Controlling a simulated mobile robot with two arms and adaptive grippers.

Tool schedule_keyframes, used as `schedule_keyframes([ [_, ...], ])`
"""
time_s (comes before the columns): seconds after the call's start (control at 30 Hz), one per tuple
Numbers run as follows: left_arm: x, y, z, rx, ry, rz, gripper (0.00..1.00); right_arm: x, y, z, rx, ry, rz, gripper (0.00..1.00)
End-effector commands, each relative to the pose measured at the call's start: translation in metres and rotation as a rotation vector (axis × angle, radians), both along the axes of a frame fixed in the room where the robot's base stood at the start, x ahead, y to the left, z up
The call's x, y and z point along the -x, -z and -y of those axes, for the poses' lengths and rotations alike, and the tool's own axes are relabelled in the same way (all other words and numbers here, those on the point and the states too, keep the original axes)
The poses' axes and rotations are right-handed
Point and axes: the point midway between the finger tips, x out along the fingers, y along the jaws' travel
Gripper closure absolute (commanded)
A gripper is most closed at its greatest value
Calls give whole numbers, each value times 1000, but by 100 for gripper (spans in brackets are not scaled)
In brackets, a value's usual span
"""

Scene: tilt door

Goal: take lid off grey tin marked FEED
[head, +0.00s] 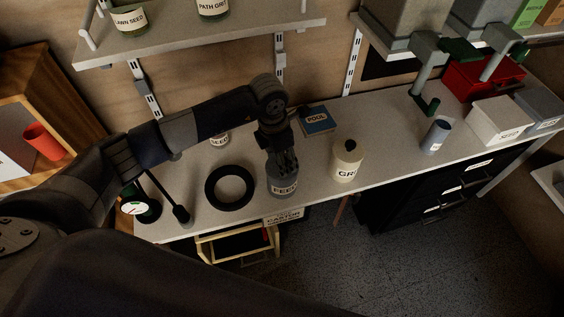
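The grey tin marked FEED (283,187) stands upright on the workbench, near its front edge. My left gripper (282,163) points down directly over the tin's top, with its fingers at the lid. The fingers cover most of the lid, so I cannot tell whether they grip it or only hover close. The lid appears to be on the tin. My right gripper is not in view.
A black ring (230,205) lies left of the tin, and a cream GR-labelled container (347,161) stands to its right. A blue POOL box (316,121) is behind. A pale blue cylinder (435,136) and white SEED box (497,119) stand farther right. Shelves overhang the bench (390,145).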

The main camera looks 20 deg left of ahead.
Motion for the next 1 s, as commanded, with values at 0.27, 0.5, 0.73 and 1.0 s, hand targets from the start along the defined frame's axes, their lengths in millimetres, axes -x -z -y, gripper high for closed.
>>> schedule_keyframes([
  [0.27, 0, 0, 0, 0, 0, 0, 81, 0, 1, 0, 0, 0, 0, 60],
  [0.5, 0, 0, 0, 0, -1, 0, 93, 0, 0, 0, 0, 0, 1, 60],
  [0.73, 0, -2, 0, 0, -1, 0, 93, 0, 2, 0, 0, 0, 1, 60],
  [1.0, -2, -26, 0, 1, 0, 4, 93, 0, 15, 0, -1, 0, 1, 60],
])
